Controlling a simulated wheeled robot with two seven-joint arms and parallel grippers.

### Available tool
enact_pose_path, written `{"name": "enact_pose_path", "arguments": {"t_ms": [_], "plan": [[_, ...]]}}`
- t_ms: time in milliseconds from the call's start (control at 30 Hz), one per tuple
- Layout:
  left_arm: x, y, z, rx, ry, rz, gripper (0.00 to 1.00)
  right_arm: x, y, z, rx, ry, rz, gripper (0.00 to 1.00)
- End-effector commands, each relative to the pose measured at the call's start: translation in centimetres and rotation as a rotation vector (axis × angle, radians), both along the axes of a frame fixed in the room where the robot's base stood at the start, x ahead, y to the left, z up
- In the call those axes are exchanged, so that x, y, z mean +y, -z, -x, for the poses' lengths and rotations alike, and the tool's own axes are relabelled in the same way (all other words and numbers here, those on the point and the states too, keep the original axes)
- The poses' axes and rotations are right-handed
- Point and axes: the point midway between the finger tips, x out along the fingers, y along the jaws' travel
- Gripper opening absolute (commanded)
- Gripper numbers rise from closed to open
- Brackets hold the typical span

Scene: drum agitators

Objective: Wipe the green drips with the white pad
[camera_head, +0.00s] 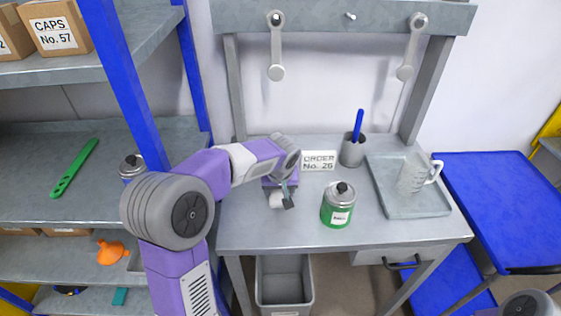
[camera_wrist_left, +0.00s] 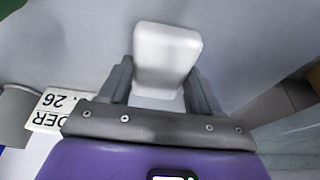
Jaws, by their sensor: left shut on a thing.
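My left gripper (camera_head: 282,197) is shut on the white pad (camera_head: 276,200), above the left part of the grey workbench (camera_head: 285,233). In the left wrist view the pad (camera_wrist_left: 166,52) sits between the two fingers (camera_wrist_left: 160,85) and sticks out past their tips. I cannot tell whether it touches the bench. A metal can (camera_head: 338,205) with a dark knob on its lid stands upright to the right of the pad, apart from it. Its lower part is green and it has a white label. I cannot make out separate green drips. My right gripper is out of view.
Behind stand an order sign (camera_head: 319,160) and a grey cup (camera_head: 353,150) with a blue tool. A grey tray (camera_head: 430,207) holds a pitcher (camera_head: 413,174) at right. A grey bin (camera_head: 284,285) is below. The bench front is clear.

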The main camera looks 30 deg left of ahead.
Motion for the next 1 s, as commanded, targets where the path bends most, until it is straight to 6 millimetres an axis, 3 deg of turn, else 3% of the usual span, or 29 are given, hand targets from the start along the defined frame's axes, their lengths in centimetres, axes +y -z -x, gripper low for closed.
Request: {"name": "enact_pose_path", "arguments": {"t_ms": [133, 267, 800, 1000], "plan": [[0.7, -0.1, -0.3, 0.001, -0.002, 0.001, 0.34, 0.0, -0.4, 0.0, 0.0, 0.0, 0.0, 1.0], [0.6, -2.5, -0.3, -0.003, 0.001, 0.001, 0.34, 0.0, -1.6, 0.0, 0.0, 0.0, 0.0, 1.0], [0.4, -7.2, -0.3, -0.001, 0.003, 0.001, 0.34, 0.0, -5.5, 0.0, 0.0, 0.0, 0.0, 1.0], [0.4, -8.1, -0.3, -0.001, 0.003, 0.001, 0.34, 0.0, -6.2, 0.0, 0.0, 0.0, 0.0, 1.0]]}}
